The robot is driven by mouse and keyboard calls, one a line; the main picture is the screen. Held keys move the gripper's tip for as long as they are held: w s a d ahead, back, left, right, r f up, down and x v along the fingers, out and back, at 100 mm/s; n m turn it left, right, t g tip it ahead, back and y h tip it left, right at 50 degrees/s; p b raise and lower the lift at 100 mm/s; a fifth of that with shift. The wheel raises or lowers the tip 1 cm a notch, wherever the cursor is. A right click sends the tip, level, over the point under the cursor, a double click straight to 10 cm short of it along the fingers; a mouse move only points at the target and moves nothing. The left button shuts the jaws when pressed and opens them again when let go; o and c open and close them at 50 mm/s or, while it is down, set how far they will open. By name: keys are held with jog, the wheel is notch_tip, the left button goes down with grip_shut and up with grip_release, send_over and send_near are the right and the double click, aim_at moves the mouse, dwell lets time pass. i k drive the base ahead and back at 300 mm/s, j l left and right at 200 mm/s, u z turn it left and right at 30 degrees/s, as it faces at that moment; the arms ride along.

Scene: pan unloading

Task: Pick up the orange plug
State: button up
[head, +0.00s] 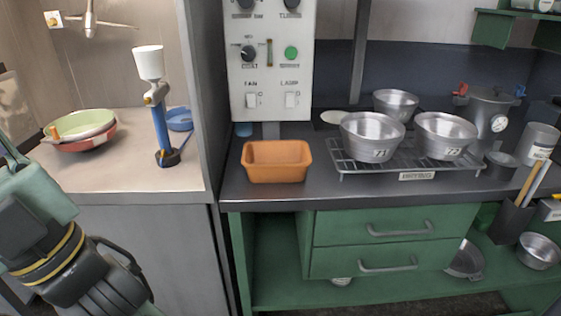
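A small orange piece (55,133) shows at the left rim of a pale green bowl (90,124) on the left counter. It may be the orange plug, but it is too small to tell its shape. The green bowl sits in or on a reddish bowl (92,145). My arm is at the lower left, in front of this counter. My gripper's fingers are not in view, so its state does not show.
An orange rectangular tub (277,162) stands on the dark counter, left of a wire rack (345,165) with metal bowls. A blue upright tool (160,125) and a blue dish (180,119) stand right of the green bowl. A partition (203,100) separates the counters.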

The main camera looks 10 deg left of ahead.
aim_at(54, 132)
jog(key=u, duration=1.5)
jog(key=i+u, duration=0.1)
jog(key=i, duration=0.5)
jog(key=i+l+u, duration=0.15)
jog(key=i, duration=0.4)
jog(key=i+l, duration=0.2)
